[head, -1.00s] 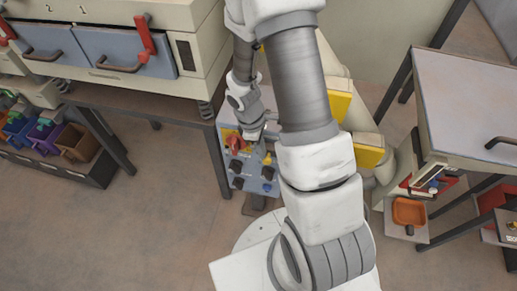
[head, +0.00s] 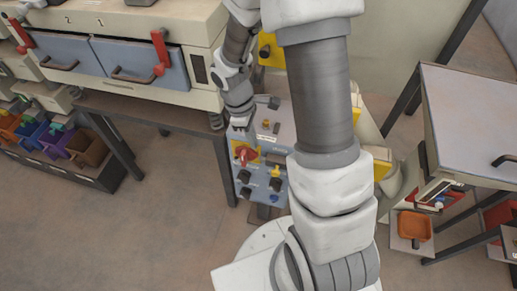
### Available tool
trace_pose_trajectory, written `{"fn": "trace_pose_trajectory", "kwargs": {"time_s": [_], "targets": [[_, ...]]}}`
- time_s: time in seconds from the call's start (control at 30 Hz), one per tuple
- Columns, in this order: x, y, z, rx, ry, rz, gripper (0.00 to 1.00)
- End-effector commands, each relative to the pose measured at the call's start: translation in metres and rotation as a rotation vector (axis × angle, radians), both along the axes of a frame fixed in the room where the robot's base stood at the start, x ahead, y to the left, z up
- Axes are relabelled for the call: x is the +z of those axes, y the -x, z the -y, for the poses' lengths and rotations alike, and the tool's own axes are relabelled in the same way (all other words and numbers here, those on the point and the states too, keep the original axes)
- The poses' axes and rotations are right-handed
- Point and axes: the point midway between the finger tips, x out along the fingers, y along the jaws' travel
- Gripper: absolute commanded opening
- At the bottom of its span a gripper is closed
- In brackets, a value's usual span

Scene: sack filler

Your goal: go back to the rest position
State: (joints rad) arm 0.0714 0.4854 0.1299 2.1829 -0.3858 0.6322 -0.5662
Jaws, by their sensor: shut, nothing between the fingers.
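My arm runs down the middle of the head view, from its base at the bottom to the top edge. Its wrist end hangs down at the left of the thick link. My gripper (head: 243,134) is small in this view and looks shut and empty. It is close to the upper part of the control panel (head: 262,178), just above the red rotary switch on a yellow plate (head: 246,155). Whether the fingers touch the panel I cannot tell. My arm hides the panel's right side.
A cabinet with blue doors (head: 145,65) and red handles stands on a dark table at upper left. Coloured bins (head: 85,147) sit low at the left. The floor at lower left is clear.

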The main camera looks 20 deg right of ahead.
Motion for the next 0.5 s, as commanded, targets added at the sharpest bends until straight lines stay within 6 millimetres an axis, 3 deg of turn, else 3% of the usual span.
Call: {"fn": "trace_pose_trajectory", "kwargs": {"time_s": [0.13,0.5], "targets": [[0.015,-0.003,-0.002,0.000,0.000,0.002,0.00],[0.023,-0.003,-0.003,-0.009,0.001,0.012,0.00]]}}
